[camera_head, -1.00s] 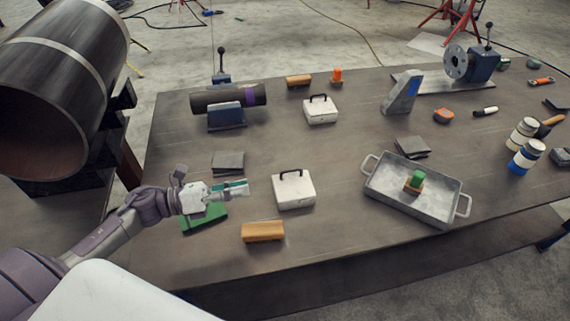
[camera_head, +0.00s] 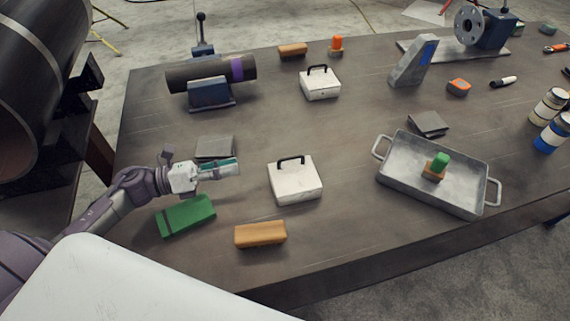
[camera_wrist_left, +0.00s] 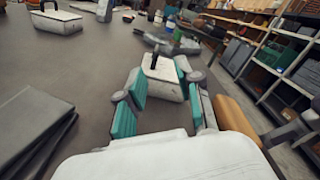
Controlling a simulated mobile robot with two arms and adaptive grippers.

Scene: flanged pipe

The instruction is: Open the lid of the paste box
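Two white boxes with dark top handles stand on the table. The near box (camera_head: 295,182) is at the middle front, and the far box (camera_head: 319,84) is further back. I cannot tell which one is the paste box; both look closed. My left gripper (camera_head: 236,168) is just left of the near box, apart from it, with teal finger pads. In the left wrist view the gripper (camera_wrist_left: 160,110) is open and empty, with the near box (camera_wrist_left: 163,80) ahead between its fingers. The far box (camera_wrist_left: 55,21) shows at upper left there. My right gripper is not in view.
A green block (camera_head: 187,215) and an orange-brown block (camera_head: 260,233) lie near the front edge. Dark pads (camera_head: 214,147) lie behind the left gripper. A metal tray (camera_head: 410,180) with handles stands to the right. Clear tabletop separates the near box from the tray.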

